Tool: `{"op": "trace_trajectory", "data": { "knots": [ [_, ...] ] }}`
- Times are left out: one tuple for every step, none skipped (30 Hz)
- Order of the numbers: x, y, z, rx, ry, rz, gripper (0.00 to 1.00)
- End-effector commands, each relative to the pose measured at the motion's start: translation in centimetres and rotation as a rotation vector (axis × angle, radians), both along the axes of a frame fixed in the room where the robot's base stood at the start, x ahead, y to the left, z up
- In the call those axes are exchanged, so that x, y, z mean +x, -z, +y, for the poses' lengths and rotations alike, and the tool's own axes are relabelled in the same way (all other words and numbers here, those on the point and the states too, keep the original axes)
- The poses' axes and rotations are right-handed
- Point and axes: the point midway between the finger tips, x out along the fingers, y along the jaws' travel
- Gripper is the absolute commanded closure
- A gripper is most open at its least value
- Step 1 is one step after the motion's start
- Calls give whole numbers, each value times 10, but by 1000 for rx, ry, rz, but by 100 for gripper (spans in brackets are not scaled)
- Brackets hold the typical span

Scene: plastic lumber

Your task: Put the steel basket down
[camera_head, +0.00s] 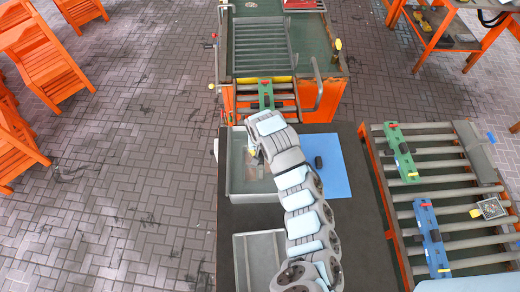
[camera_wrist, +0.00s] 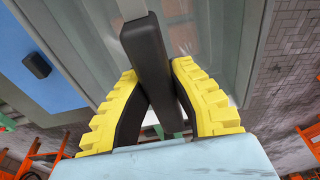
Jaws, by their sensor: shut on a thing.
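My gripper (camera_head: 252,151) is over the grey bin (camera_head: 256,198) on the dark table. In the wrist view its yellow fingers (camera_wrist: 154,70) are shut on a black handle (camera_wrist: 148,42) with a grey metal bar at its far end. I take this to be the steel basket's handle. The basket's body cannot be made out clearly in either view, and my arm covers part of the bin. I cannot tell whether the basket touches the bin floor.
A second grey tray (camera_head: 241,262) stands nearer on the table (camera_head: 350,240). A blue mat (camera_head: 338,182) with a small black object (camera_head: 318,162) lies right of the bin. A roller conveyor (camera_head: 440,190) holds green and blue fixtures. A green-topped machine (camera_head: 315,45) stands behind.

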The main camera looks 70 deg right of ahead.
Motion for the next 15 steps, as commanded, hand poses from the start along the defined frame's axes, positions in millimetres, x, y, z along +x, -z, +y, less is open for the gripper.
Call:
{"op": "trace_trajectory", "data": {
  "knots": [
    [1,-1,-1,-2,0,-1,100],
    [0,-1,-1,-2,0,-1,100],
    [0,-1,-1,-1,0,-2,100],
    [0,0,0,-2,0,-1,100],
    [0,1,0,-1,0,-2,100],
    [0,2,-1,-1,0,-2,100],
    [0,2,0,-1,0,-2,70],
    [0,2,0,0,0,-1,61],
    [0,2,0,0,0,-1,60],
    [0,1,0,0,0,-1,60],
    [0,2,0,-1,0,0,60],
    [0,2,0,-1,0,0,60],
    [0,2,0,-1,0,0,60],
    [0,2,0,-1,0,0,60],
    [0,2,0,0,0,0,60]
  ]
}}
